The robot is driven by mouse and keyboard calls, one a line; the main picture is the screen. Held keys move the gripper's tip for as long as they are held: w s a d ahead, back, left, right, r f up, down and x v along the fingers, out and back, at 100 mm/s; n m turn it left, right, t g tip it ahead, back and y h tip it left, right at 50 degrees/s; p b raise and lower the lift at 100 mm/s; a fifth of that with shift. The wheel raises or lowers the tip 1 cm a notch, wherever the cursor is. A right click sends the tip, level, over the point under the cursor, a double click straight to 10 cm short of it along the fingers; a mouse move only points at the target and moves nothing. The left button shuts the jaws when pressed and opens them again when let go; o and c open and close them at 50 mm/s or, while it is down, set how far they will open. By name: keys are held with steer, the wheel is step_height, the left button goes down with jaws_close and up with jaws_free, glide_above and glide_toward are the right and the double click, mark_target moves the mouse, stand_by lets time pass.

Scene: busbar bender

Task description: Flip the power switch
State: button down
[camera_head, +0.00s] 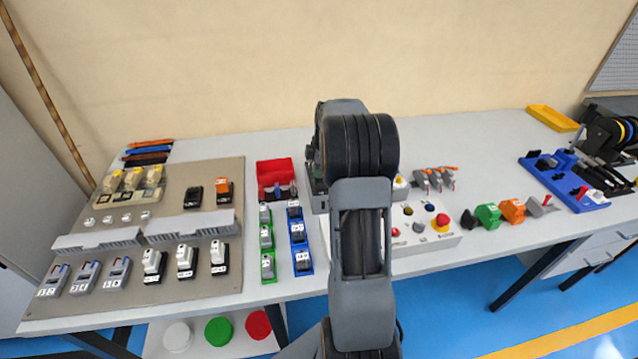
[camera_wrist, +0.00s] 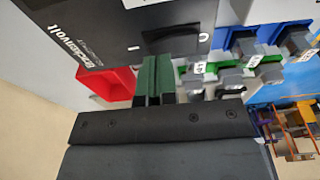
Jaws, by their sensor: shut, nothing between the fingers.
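In the wrist view a black-faced unit (camera_wrist: 80,25) with "Endenvolt" lettering fills the upper left. In the head view my arm hides my gripper and most of a grey unit (camera_head: 318,186) at the back middle. A white control box (camera_head: 432,243) with red, yellow and dark buttons stands to the right of my arm.
A red bin (camera_head: 276,172) stands left of my arm and also shows in the wrist view (camera_wrist: 108,84). Green and blue racks of small parts stand before it. A component board (camera_head: 120,300) fills the left. Orange and green parts and a blue tool (camera_head: 565,180) stand right.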

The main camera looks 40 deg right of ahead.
steer(key=shift+f+b, duration=0.35)
steer(key=shift+f, duration=0.25)
steer(key=shift+r, duration=0.15)
steer(key=shift+r+p, duration=2.55)
steer(key=shift+r, duration=0.9)
